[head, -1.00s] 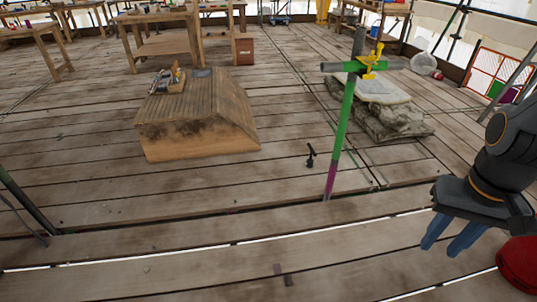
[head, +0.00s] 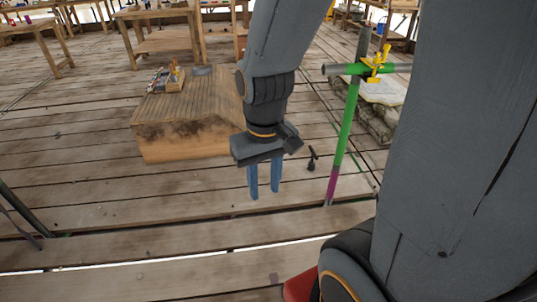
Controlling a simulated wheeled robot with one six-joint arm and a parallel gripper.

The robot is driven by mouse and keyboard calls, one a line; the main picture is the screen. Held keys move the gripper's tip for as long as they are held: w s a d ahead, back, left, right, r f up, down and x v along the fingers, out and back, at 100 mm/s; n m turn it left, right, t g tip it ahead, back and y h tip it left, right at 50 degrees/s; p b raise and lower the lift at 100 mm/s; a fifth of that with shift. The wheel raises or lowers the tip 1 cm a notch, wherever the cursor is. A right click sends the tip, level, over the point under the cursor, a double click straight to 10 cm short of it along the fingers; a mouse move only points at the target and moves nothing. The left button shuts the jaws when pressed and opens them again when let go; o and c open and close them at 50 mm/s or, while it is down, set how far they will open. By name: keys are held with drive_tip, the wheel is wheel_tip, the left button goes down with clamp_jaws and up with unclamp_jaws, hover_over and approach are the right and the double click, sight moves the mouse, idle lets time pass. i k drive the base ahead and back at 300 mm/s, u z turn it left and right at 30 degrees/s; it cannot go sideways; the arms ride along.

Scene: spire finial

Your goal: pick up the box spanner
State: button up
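A small dark T-shaped tool (head: 312,161), which looks like the box spanner, is on the plank floor left of the green pole in the head view. It is too small to make out its details. My gripper (head: 265,190) points down in the middle of the view, to the left of the tool in the picture. Its two blue fingers are apart with nothing between them. The gripper does not touch the tool.
A green and purple pole (head: 344,135) with a yellow clamp (head: 377,64) stands right of the tool. A wooden roof-shaped block (head: 185,130) carrying a tray of tools (head: 163,82) is behind my gripper, to the left.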

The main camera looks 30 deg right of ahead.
sight(311, 166)
drive_tip(key=u, duration=0.3)
drive_tip(key=i, duration=1.6)
drive_tip(key=z, duration=0.65)
drive_tip(key=i, duration=1.25)
drive_tip(key=z, duration=1.25)
drive_tip(key=i, duration=0.3)
drive_tip(key=z, duration=0.2)
